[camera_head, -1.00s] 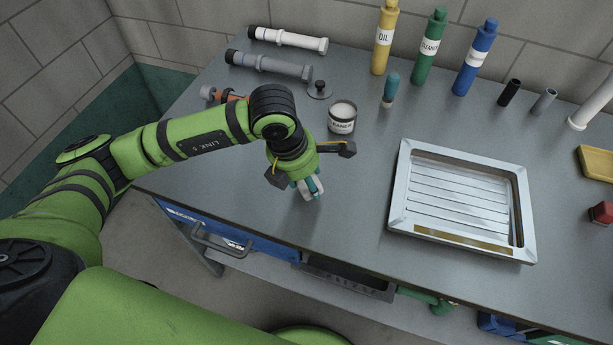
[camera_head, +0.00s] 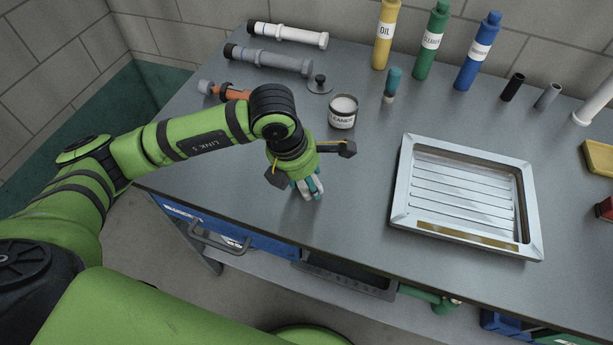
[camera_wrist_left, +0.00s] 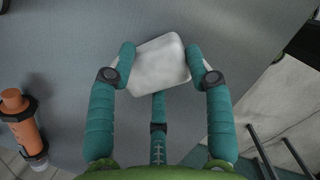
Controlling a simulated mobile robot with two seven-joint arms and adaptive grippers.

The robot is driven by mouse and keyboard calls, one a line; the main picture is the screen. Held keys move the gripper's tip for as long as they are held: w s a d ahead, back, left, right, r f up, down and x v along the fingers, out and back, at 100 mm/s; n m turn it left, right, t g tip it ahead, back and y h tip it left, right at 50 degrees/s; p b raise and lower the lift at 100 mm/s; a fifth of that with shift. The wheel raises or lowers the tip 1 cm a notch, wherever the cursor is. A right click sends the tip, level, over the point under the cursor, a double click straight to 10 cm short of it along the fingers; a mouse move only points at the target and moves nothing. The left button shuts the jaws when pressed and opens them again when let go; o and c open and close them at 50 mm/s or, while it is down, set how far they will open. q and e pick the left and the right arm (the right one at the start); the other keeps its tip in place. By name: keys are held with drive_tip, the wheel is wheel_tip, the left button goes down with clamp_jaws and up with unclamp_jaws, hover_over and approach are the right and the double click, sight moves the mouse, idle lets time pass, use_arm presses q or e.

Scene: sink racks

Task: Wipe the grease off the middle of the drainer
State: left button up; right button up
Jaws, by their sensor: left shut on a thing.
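The drainer (camera_head: 400,215) is a metal tray with a raised rim and ridged floor, lying on the bench at the right in the head view. A brownish-yellow strip (camera_head: 468,234) shows along its near inner side; I cannot tell whether it is grease. The ridged middle looks grey, with no clear stain. My left gripper (camera_wrist_left: 160,68) is shut on a white pad (camera_wrist_left: 153,62), seen between its teal fingers in the wrist view. In the head view the left gripper (camera_head: 308,190) is low over the bench, left of the drainer and apart from it. My right gripper is not in view.
An open cleaner jar (camera_head: 343,112) stands behind the gripper, its lid (camera_head: 319,85) beside it. A teal-handled brush (camera_head: 392,85) and yellow, green and blue bottles (camera_head: 477,55) stand farther back. Bare bench lies between the gripper and drainer.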

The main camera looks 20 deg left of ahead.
use_arm(q)
drive_tip(key=o, duration=1.1)
drive_tip(key=v, duration=1.2)
drive_tip(key=shift+f, duration=0.1)
